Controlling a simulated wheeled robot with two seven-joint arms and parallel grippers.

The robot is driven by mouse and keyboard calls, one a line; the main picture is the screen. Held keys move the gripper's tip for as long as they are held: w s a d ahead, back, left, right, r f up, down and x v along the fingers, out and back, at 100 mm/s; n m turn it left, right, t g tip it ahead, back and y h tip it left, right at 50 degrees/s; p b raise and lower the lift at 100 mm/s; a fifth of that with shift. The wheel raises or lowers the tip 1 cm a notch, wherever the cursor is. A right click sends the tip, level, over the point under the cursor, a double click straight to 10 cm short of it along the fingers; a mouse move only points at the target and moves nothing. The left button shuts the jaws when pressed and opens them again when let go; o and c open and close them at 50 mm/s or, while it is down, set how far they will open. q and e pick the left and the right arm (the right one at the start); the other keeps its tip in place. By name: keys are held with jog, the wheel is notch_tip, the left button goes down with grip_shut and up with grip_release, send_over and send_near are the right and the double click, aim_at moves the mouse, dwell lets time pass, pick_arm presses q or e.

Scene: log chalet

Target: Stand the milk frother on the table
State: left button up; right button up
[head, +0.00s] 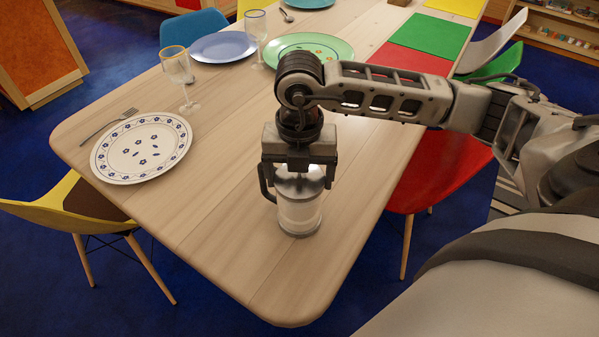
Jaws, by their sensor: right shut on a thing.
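The milk frother (299,213) is a clear and silvery cylinder with a metal lid. It is upright at the near part of the wooden table (230,225). Its base appears to be at the tabletop, but I cannot tell whether it touches. My right gripper (298,180) comes down from above and is shut on the milk frother's upper part. The gripper hides part of the lid. My left gripper is not in view.
A patterned white plate (141,147) and a fork (108,127) lie at the left. Wine glasses (181,76), a blue plate (223,47) and a green plate (318,45) are farther back. A yellow chair (70,215) and a red chair (437,170) flank the table. The near corner is clear.

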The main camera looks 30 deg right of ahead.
jog(key=shift+f, duration=0.1)
jog(key=o, duration=1.8)
notch_tip(320, 180, up, 12)
jog(key=shift+r, duration=0.2)
